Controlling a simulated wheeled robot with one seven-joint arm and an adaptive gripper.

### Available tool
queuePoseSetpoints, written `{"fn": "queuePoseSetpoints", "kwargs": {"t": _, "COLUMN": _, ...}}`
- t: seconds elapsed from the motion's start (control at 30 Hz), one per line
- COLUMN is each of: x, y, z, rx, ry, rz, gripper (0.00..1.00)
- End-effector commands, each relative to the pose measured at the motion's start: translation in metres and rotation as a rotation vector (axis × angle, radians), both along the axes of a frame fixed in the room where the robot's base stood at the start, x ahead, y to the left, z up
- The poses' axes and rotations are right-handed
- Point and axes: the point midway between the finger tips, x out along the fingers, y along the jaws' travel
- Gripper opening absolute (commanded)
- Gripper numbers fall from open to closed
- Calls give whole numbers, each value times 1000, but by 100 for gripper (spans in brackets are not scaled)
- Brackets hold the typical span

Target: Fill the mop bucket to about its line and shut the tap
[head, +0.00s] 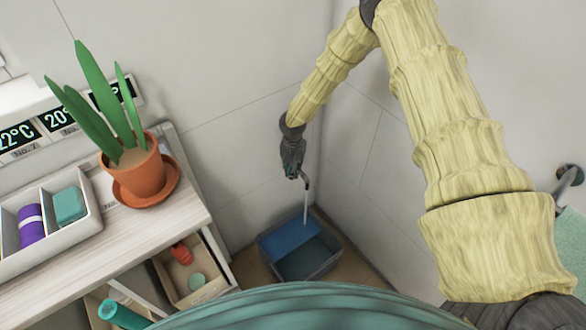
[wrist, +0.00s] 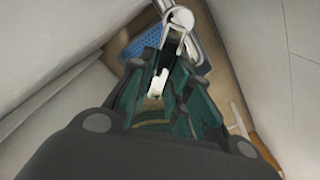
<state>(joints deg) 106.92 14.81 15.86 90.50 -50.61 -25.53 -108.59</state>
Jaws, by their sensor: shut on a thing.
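The mop bucket (head: 278,270) stands on the floor in the corner, with a blue perforated part (head: 290,236) across its far side. The blue part also shows beyond my gripper in the wrist view (wrist: 144,42). The tap (head: 306,183) is on the wall above, and a thin pale stream falls from its spout into the bucket. Dark liquid seems to lie inside; I cannot make out a fill line. My gripper (head: 292,171) is at the tap. In the wrist view its green fingers are shut on the pale tap lever (wrist: 157,84), below the round metal tap body (wrist: 181,18).
A wooden cart (head: 130,235) at left carries a potted plant (head: 137,168) and a white divided tray (head: 95,215). Its open lower compartments hold small items. Walls close in behind and right of the bucket. A green towel (head: 571,235) hangs at far right.

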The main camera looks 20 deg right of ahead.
Motion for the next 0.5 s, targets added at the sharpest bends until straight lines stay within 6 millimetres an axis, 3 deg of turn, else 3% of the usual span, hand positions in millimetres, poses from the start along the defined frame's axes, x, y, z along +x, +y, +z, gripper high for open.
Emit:
{"fn": "queuePoseSetpoints", "kwargs": {"t": 0.07, "x": 1, "y": 0, "z": 0, "rx": 0, "ry": -1, "rz": 0, "gripper": 0}}
{"fn": "queuePoseSetpoints", "kwargs": {"t": 0.1, "x": 1, "y": 0, "z": 0, "rx": 0, "ry": -1, "rz": 0, "gripper": 25}}
{"fn": "queuePoseSetpoints", "kwargs": {"t": 0.2, "x": 1, "y": 0, "z": 0, "rx": 0, "ry": -1, "rz": -1, "gripper": 41}}
{"fn": "queuePoseSetpoints", "kwargs": {"t": 0.5, "x": 0, "y": 0, "z": 1, "rx": 0, "ry": 0, "rz": -1, "gripper": 41}}
